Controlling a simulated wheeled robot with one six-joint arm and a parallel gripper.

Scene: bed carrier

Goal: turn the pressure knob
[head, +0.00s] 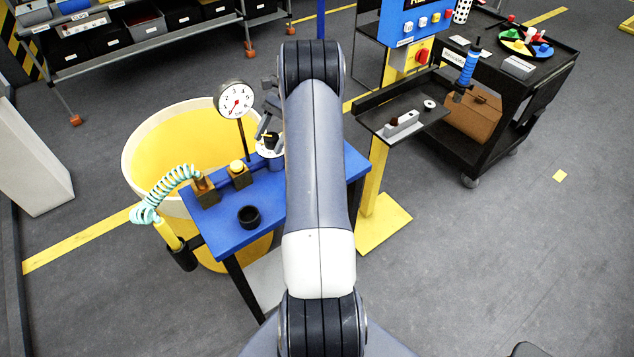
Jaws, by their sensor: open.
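A blue bench (230,226) carries a round pressure gauge (233,99) on a thin dark post; its red needle points to the lower left. A dark knob with a yellow mark (267,139) sits on a pale round base beside the post, partly hidden by my gripper and arm. It looks like the pressure knob, though no label is readable. My gripper (263,130) is open, its dark fingers close above or beside this knob; I cannot tell if they touch it. My arm hides the right side of the knob's base.
A brass block with a yellow button (237,167), a black cup (249,216) and a coiled teal hose (160,189) are on or at the bench. A large yellow tub (140,160) stands behind. A yellow-posted stand (374,190) and black cart (520,110) are right; floor far right is clear.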

